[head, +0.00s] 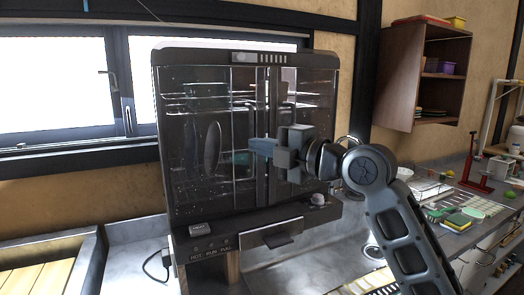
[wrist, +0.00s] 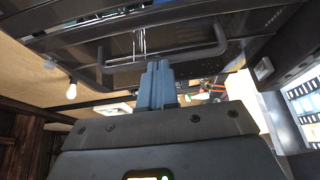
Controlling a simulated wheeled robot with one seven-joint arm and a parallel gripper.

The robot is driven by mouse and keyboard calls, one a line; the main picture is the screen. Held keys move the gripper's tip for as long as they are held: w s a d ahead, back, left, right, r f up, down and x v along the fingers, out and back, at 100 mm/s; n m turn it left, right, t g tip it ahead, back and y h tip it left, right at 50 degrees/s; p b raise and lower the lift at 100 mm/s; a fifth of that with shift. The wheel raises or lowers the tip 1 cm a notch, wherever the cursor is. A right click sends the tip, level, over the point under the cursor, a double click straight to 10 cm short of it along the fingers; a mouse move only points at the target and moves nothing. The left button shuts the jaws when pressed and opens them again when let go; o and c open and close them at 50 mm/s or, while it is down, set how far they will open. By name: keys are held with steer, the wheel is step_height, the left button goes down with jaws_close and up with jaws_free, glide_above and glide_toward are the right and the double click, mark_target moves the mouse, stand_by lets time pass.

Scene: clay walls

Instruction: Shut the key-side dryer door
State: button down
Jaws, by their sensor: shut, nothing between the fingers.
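The dryer (head: 250,57) is a dark cabinet with glass doors; plates show behind the left pane (head: 190,150). Upright bar handles (head: 258,95) show near the middle of its front. My gripper (head: 252,147) is in front of the dryer's middle, coming from the right, and covers part of the right door (head: 310,120). In the wrist view my gripper's blue fingers (wrist: 157,72) are together and empty, close to a dark bar handle (wrist: 205,52). I cannot tell whether they touch it. I cannot make out a key or how far either door stands open.
The dryer stands on a grey counter (head: 130,262) below a window (head: 60,85). A small grey box (head: 200,229) and a round knob-like item (head: 318,200) sit on its lower ledge. A wooden shelf (head: 400,80) hangs at right. A cluttered worktop with a red stand (head: 472,170) is further right.

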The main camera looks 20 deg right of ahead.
steer(key=w+b, duration=0.2)
steer(key=b, duration=0.1)
steer(key=shift+d+f, duration=0.3)
steer(key=shift+d, duration=0.1)
steer(key=shift+w+d+r+b, duration=0.2)
steer(key=shift+w+r+b, duration=0.15)
steer(key=shift+b, duration=0.1)
steer(key=shift+f, duration=0.1)
